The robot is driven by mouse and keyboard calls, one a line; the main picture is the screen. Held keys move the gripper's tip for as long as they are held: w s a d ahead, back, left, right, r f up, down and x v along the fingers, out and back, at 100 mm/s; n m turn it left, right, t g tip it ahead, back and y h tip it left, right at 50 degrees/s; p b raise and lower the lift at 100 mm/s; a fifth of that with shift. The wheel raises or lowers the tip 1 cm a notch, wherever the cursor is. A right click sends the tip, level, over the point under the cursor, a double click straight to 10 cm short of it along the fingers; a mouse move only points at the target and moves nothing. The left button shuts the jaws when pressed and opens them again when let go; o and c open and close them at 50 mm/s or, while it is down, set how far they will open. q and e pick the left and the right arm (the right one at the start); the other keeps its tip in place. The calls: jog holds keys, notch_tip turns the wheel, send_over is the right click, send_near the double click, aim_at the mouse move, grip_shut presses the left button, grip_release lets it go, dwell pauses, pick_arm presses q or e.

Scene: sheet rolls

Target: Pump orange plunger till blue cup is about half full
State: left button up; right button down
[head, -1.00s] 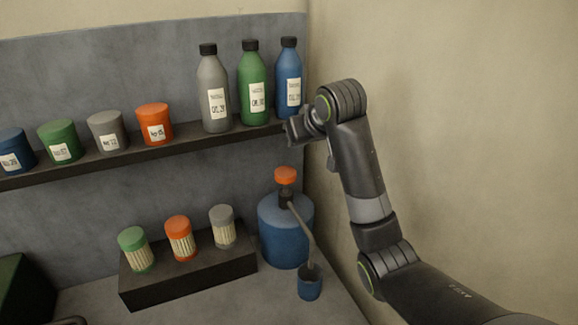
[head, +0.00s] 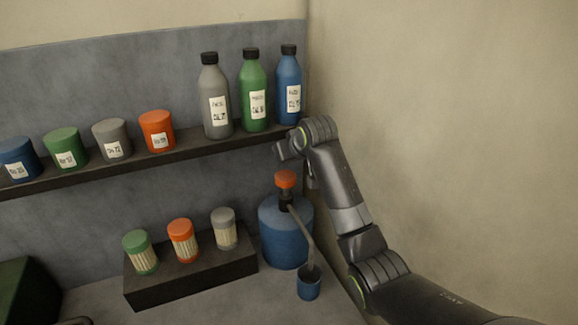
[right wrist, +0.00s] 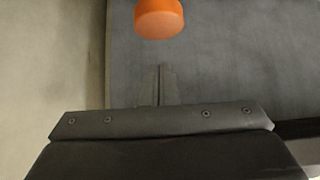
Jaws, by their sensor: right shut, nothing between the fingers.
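The orange plunger (head: 285,179) tops the pump of a blue jug (head: 284,232) in the corner. It stands raised, with a gap below it. A thin spout slopes down from the pump to the blue cup (head: 309,286), which stands at the jug's front. The cup's inside looks dark and I cannot tell its level. My right gripper (right wrist: 161,80) is shut and empty. In the right wrist view the plunger (right wrist: 159,17) shows beyond its fingertips, apart from them. My left gripper is not in view.
A shelf (head: 188,152) just above and behind holds several jars and bottles; the blue bottle (head: 289,88) is close to my right wrist. A dark rack (head: 190,282) with three lidded jars stands left of the jug. A bare wall (head: 450,130) bounds the right side.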

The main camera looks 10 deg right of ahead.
aim_at(290, 185)
notch_tip(290, 185, down, 4)
jog(key=shift+f+p, duration=0.1)
jog(key=shift+p, duration=0.7)
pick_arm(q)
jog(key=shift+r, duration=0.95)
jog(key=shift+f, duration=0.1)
pick_arm(e)
jog(key=shift+f, duration=0.15)
notch_tip(290, 185, down, 4)
jog(key=shift+r+b, duration=0.1)
jog(key=shift+b, duration=0.65)
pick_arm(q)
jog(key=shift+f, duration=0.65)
pick_arm(e)
jog(key=shift+s+f, duration=0.1)
jog(key=shift+f, duration=0.3)
notch_tip(290, 185, up, 5)
jog(key=p, duration=0.5)
jog(key=shift+r, duration=0.1)
jog(key=shift+s+b, duration=0.45)
jog(key=shift+b, duration=0.3)
pick_arm(q)
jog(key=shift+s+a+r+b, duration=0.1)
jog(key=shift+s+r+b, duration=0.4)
jog(key=shift+b, duration=0.75)
pick_arm(e)
jog(key=v, duration=0.8)
jog(key=shift+r, duration=0.4)
